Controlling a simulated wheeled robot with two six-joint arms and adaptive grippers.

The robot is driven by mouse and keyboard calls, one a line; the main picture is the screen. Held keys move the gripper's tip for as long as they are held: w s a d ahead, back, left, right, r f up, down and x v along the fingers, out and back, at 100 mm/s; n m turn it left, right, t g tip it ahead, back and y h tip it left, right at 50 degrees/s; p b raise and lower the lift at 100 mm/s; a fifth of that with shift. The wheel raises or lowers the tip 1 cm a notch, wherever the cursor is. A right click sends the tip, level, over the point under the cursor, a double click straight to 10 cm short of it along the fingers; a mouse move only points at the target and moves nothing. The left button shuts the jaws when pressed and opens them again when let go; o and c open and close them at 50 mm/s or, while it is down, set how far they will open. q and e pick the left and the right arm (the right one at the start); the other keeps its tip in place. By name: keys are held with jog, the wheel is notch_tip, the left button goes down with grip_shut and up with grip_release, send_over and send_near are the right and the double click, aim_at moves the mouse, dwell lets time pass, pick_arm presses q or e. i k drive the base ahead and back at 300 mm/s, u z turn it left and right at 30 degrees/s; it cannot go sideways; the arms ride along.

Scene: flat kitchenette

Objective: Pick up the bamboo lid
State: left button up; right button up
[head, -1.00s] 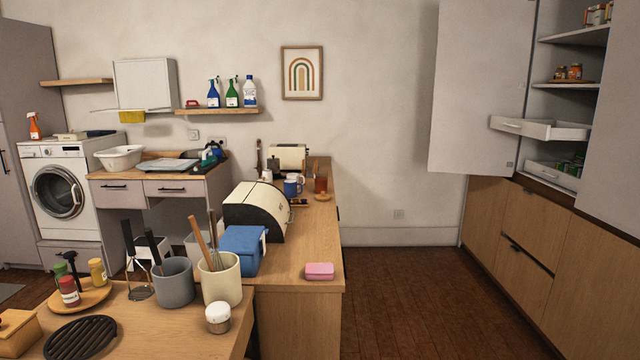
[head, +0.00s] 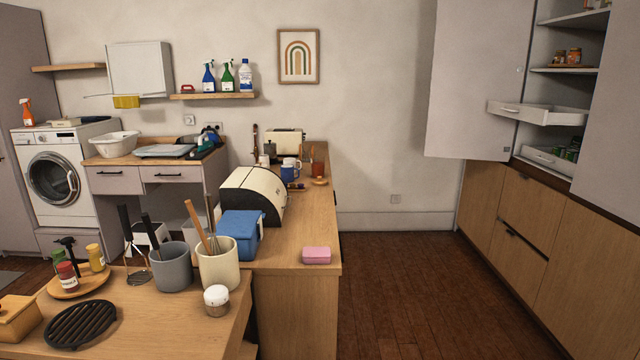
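A small round wooden piece (head: 320,181), which looks like the bamboo lid, lies on the far part of the wooden counter in the head view. It is small in the picture, so its details are hard to tell. It lies just in front of a reddish-brown cup (head: 318,168) holding utensils. Neither of my grippers shows in the head view.
The counter (head: 290,243) carries a bread bin (head: 252,192), a blue box (head: 240,233) and a pink box (head: 317,255). Utensil crocks (head: 218,265) and a black trivet (head: 80,323) stand on the nearer surface. The brown floor (head: 410,290) to the right is clear.

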aim_at(319, 181)
jog(key=z, duration=0.5)
jog(key=k, duration=0.6)
jog(key=z, duration=0.7)
jog(key=i, duration=2.25)
jog(key=u, duration=0.2)
jog(key=i, duration=1.9)
jog(key=u, duration=0.95)
jog(key=i, duration=1.1)
jog(key=u, duration=0.85)
